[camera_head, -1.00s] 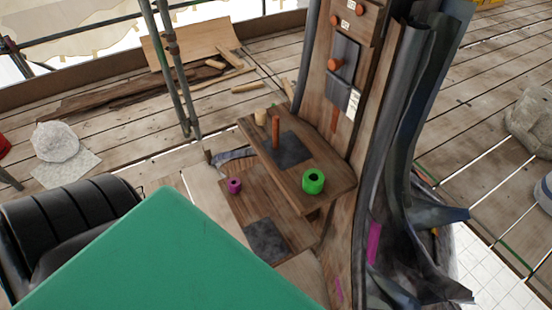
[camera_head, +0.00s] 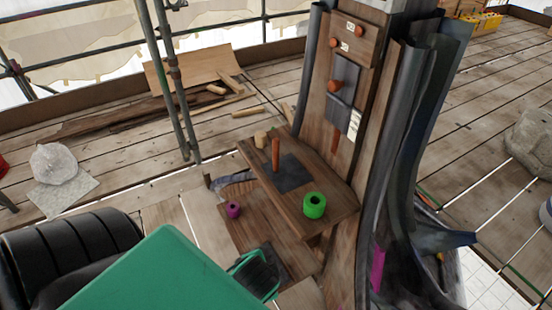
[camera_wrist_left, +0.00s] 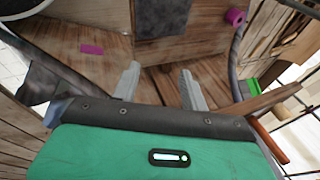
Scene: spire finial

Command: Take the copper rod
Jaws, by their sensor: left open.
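The copper rod (camera_head: 275,154) stands upright on a dark pad (camera_head: 292,175) on the upper wooden shelf (camera_head: 318,222). In the left wrist view a copper-coloured rod (camera_wrist_left: 271,141) shows at the lower right, partly cut off by my gripper body. My left gripper (camera_head: 262,274) is low in front of the shelves in the head view, below and apart from the rod. In the left wrist view its two fingers (camera_wrist_left: 160,76) are spread with nothing between them. My right gripper is not in view.
A green ring (camera_head: 314,205) and a pale wooden peg (camera_head: 260,139) share the upper shelf. A magenta ring (camera_head: 233,210) sits on the lower shelf. A metal scaffold pole (camera_head: 172,85) stands behind, and an upright wooden panel (camera_head: 345,130) rises behind the shelf's right end.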

